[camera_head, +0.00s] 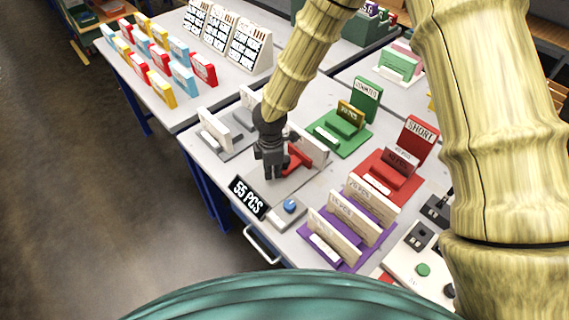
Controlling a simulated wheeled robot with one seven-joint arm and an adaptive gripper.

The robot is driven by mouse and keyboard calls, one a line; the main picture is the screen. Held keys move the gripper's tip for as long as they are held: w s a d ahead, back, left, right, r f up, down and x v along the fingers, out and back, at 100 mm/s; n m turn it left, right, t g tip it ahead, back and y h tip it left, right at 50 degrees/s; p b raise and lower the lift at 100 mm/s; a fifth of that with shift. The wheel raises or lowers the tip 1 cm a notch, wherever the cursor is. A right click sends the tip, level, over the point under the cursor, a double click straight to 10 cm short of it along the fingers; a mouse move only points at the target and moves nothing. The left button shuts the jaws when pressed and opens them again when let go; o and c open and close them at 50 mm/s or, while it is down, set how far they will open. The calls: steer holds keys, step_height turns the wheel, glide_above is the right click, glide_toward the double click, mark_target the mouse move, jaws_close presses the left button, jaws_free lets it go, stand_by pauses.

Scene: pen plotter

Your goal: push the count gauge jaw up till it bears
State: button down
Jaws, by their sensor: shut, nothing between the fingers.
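The count gauge shows as a grey base near the table's front edge, with a black "55 PCS" sign (248,197) at its front left. A red jaw (298,158) stands on it, just right of my gripper. A pale upright plate (312,150) stands behind and right of the red jaw. My gripper (272,178) is shut and empty, pointing down at the left side of the red jaw. The gripper hides part of the gauge, and I cannot tell whether it touches the jaw.
A blue knob (290,205) sits in front of the gripper. Purple (318,255), red "SHORT" (419,138) and green "COUNTED" (366,98) stands are to the right. Pale plates (214,130) stand to the left. Several coloured boxes (160,88) fill the back-left table.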

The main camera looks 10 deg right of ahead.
steer(key=shift+w+d+p, duration=0.3)
steer(key=shift+w+d, duration=0.15)
steer(key=shift+d, duration=0.25)
steer(key=shift+w+d+p, duration=0.25)
steer(key=shift+w+d, duration=0.15)
steer(key=shift+d, duration=0.25)
stand_by(0.4)
stand_by(0.8)
step_height(320, 180, up, 9)
steer(key=p, duration=0.7)
stand_by(0.5)
stand_by(0.5)
